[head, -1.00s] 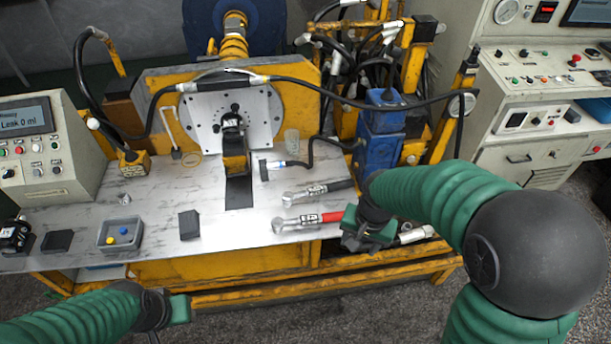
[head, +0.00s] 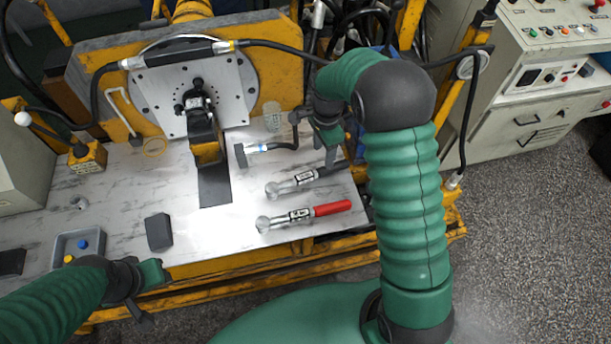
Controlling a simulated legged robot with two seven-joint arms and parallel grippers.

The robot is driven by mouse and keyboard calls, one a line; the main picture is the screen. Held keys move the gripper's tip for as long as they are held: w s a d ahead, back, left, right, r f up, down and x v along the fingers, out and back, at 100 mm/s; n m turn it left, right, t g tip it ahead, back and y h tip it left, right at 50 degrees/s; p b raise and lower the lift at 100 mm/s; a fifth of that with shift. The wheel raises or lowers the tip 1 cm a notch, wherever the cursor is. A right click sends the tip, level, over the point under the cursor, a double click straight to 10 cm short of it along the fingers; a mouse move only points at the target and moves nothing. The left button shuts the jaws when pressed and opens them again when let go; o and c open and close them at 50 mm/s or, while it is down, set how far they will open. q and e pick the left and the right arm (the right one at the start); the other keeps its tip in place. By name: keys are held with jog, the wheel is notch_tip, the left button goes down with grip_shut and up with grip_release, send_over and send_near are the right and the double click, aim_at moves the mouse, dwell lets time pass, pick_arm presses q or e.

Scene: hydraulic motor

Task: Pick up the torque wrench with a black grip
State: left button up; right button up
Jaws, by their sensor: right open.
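The torque wrench with a black grip (head: 293,185) lies on the metal bench top, its silver head to the left and its grip end to the right, partly behind my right gripper. My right gripper (head: 328,156) is open and empty above the grip end; I cannot tell whether it touches the wrench. A second torque wrench with a red grip (head: 305,215) lies parallel, nearer the bench's front edge. My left gripper (head: 146,292) is low at the left, in front of the bench edge; whether its jaws are open is unclear.
A dark block (head: 158,232) and a grey tray (head: 76,243) with blue and yellow pieces sit at left. The yellow motor stand (head: 285,75) rises behind.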

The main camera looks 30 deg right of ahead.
aim_at(324, 168)
jog(key=f, duration=0.3)
jog(key=d+f, duration=0.1)
jog(key=f, duration=0.3)
jog(key=f+b, duration=0.1)
jog(key=f, duration=0.2)
jog(key=shift+w+d+f, duration=0.15)
jog(key=shift+w+d, duration=0.05)
jog(key=shift+d, duration=0.05)
jog(key=shift+w+a+f, duration=0.1)
jog(key=shift+a, duration=0.15)
jog(key=shift+c, duration=0.3)
jog(key=shift+d, duration=0.25)
jog(key=c, duration=0.9)
grip_shut()
jog(key=shift+a, duration=0.1)
